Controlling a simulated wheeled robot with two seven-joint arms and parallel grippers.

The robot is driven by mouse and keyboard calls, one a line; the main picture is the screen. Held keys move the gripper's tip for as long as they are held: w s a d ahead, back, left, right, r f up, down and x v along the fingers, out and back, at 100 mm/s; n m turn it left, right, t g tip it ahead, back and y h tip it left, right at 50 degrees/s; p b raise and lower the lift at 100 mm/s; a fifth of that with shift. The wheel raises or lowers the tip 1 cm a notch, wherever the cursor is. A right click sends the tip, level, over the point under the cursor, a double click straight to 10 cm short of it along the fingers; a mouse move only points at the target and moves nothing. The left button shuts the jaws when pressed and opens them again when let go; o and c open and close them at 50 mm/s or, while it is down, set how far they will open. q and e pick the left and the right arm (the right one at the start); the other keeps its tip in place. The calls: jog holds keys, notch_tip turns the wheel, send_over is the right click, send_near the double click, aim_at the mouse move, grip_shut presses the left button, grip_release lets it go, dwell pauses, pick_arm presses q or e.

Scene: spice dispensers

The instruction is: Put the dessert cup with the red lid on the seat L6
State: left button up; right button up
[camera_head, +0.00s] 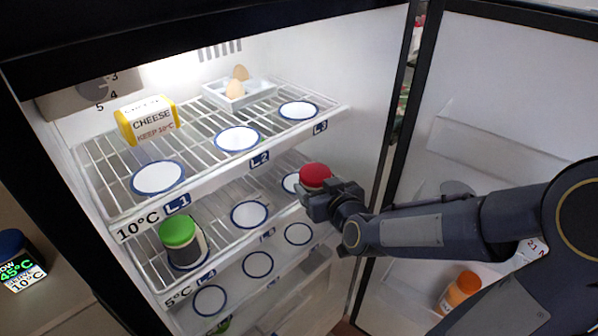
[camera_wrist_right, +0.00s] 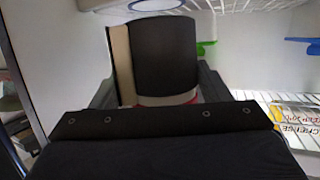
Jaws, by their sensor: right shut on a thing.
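The red-lidded dessert cup (camera_head: 315,177) is in my right gripper (camera_head: 325,202), at the right end of the middle fridge shelf. In the right wrist view its dark body with a cream strip (camera_wrist_right: 165,60) sits between the fingers. The gripper is shut on it. A white, blue-rimmed seat disc (camera_head: 291,183), by its place L6, shows just left of the cup and is partly hidden by it. The L6 label is hidden behind the gripper. I cannot tell whether the cup touches the shelf. My left gripper is not in view.
A green-lidded cup (camera_head: 180,240) stands on L4. The L5 disc (camera_head: 249,215) is empty. Above, the top shelf (camera_head: 235,170) holds a cheese pack (camera_head: 147,120) and an egg tray (camera_head: 239,93). The fridge wall (camera_head: 365,120) is close on the right. A blue-lidded cup (camera_head: 15,255) stands outside left.

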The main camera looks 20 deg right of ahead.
jog(key=w, duration=1.1)
jog(key=shift+w+d+p, duration=0.15)
jog(key=shift+d+p, duration=0.15)
jog(key=shift+p, duration=0.05)
jog(key=shift+f+b, duration=0.3)
jog(key=shift+f, duration=1.4)
jog(key=shift+f, duration=0.25)
jog(key=o, duration=1.2)
jog(key=shift+o, duration=0.2)
jog(key=shift+r, duration=0.15)
